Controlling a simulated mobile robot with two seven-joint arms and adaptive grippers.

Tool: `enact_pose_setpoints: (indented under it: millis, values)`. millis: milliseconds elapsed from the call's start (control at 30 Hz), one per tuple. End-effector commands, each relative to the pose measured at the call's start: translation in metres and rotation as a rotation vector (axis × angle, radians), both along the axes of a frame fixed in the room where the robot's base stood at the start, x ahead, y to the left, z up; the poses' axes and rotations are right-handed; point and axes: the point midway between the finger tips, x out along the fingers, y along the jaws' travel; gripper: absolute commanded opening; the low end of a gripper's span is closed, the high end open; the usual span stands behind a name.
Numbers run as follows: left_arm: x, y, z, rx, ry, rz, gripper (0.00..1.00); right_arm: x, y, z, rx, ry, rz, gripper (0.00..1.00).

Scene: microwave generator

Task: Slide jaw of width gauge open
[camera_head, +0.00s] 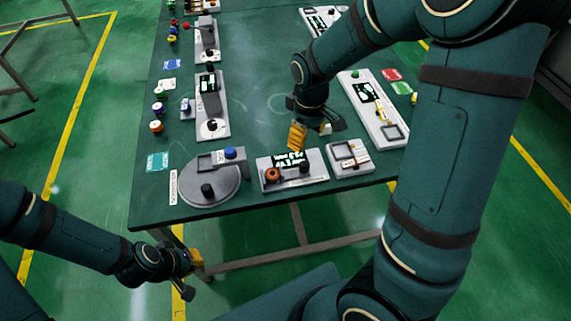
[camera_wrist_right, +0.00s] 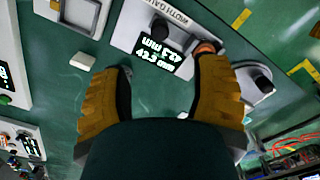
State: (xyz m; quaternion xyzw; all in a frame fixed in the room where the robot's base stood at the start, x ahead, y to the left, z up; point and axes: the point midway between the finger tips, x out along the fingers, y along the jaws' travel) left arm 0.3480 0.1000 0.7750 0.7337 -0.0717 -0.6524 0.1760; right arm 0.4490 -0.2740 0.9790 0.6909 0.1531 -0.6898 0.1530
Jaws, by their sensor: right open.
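The width gauge (camera_head: 318,177) is a grey instrument at the near edge of the table, with a lit display, a copper-coloured round part (camera_head: 273,174) and a black knob (camera_head: 305,167). My right gripper (camera_head: 311,139) is open and empty above and just behind the gauge. Its two fingers (camera_wrist_right: 160,70) stand wide apart in the wrist view. My left gripper (camera_head: 190,274) hangs low left, off the table, with its fingers apart and empty.
A round grey device (camera_head: 190,187) with a blue button stands left of the gauge. A grey framed unit (camera_head: 337,166) stands close on its right. A long panel (camera_head: 362,110) is at the right. A small white block (camera_wrist_right: 82,61) lies nearby. The table's middle is mostly clear.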

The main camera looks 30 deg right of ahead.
Motion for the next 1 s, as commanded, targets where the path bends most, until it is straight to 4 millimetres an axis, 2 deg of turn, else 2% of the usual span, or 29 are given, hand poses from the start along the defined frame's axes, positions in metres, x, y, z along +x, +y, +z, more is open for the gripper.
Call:
enact_pose_setpoints:
  millis: [167,700,833,1000]
  values:
    - [-0.001,-0.001,-0.005,-0.001,0.002,-0.003,0.00,-0.001,-0.001,-0.015,-0.002,0.005,0.002,0.61]
    - [-0.003,-0.001,-0.030,-0.001,0.006,-0.008,0.00,-0.001,-0.001,-0.116,-0.001,0.005,0.000,0.61]
    - [-0.002,0.000,-0.034,-0.001,0.003,-0.008,0.00,-0.001,0.000,-0.129,-0.001,0.003,0.002,0.61]
    - [-0.001,0.000,-0.035,-0.001,0.002,-0.007,0.00,0.000,0.000,-0.136,-0.001,0.002,0.000,0.61]
